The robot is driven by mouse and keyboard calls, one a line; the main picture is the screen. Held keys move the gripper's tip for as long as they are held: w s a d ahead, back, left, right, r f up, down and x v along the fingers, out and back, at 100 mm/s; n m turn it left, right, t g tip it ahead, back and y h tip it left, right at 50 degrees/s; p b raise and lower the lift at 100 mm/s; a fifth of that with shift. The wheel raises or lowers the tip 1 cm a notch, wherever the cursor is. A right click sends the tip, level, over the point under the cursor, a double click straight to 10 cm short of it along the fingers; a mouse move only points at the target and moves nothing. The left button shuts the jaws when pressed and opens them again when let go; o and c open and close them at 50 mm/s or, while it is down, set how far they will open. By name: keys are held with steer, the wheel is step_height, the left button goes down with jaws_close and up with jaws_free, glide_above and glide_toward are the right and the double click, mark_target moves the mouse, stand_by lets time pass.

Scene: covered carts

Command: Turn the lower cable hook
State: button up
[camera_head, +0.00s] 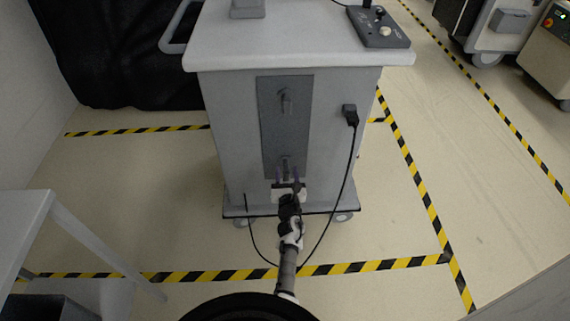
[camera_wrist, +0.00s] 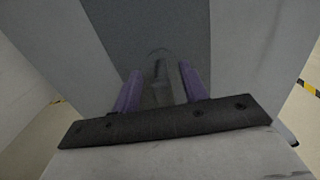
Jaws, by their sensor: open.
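The lower cable hook (camera_head: 285,162) is a small grey hook near the bottom of a dark grey panel (camera_head: 272,128) on the front of the cart. In the wrist view the hook (camera_wrist: 160,82) stands between the two purple fingers of my gripper (camera_wrist: 159,88). The fingers are apart on either side of it, and I see gaps at both sides. My gripper is also in the head view (camera_head: 288,174), close in front of the hook and partly covering it.
The light grey cart (camera_head: 230,125) stands on wheels. A black plug (camera_head: 350,114) on its front has a cable hanging down beside my arm to the floor. A control box (camera_head: 379,27) sits on top. A white table (camera_head: 22,222) is at the left.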

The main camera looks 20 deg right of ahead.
steer(key=shift+w+d, duration=0.1)
steer(key=shift+w, duration=0.25)
jaws_close()
